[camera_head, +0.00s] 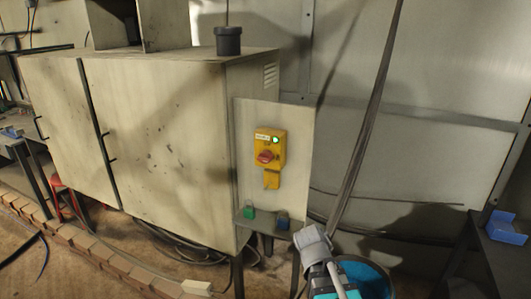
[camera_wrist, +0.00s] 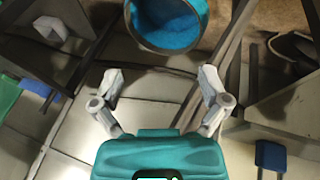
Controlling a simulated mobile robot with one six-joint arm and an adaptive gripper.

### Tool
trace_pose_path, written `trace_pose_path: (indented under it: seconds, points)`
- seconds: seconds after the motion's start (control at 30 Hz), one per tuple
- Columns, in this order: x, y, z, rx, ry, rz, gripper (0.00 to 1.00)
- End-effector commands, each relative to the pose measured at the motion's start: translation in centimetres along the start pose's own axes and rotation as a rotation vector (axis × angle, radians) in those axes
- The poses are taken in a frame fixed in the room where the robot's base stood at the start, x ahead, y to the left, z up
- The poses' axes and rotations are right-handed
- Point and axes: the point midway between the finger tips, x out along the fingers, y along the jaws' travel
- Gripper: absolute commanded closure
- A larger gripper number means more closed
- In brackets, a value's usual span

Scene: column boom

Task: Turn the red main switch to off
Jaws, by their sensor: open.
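The red main switch (camera_head: 265,157) is a knob on a yellow box (camera_head: 280,148) on a pale upright panel at the cabinet's right end. Its handle looks roughly level, though it is small in the head view. A green lamp (camera_head: 276,140) shines above the knob, beside a small label. My gripper (camera_wrist: 160,84) is open and empty in the wrist view, its two grey fingers spread apart. It is away from the switch, which does not show in the wrist view. In the head view, part of my arm shows low, below and right of the panel.
A small shelf (camera_head: 262,222) below the switch holds a green padlock (camera_head: 249,211) and a blue padlock (camera_head: 283,220). A blue-lined bucket (camera_wrist: 168,24) stands beyond my fingers. A dark slanting bar (camera_head: 366,125) runs right of the panel. The space before the switch looks clear.

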Motion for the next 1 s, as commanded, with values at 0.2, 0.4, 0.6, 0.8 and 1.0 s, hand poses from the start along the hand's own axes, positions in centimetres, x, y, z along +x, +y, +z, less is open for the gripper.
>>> trace_pose_path:
  seconds: [0.2,0.4,0.6,0.8,1.0]
  points:
    - [-6.2,-2.5,-4.4,0.152,0.268,0.118,0.05]
    - [-12.7,-5.7,-7.6,0.283,0.547,0.134,0.05]
    - [-20.5,-9.9,-9.7,0.391,0.835,0.055,0.05]
    - [-27.9,-14.2,-10.3,0.463,1.073,-0.088,0.05]
    - [-32.3,-16.9,-10.0,0.495,1.2,-0.201,0.05]
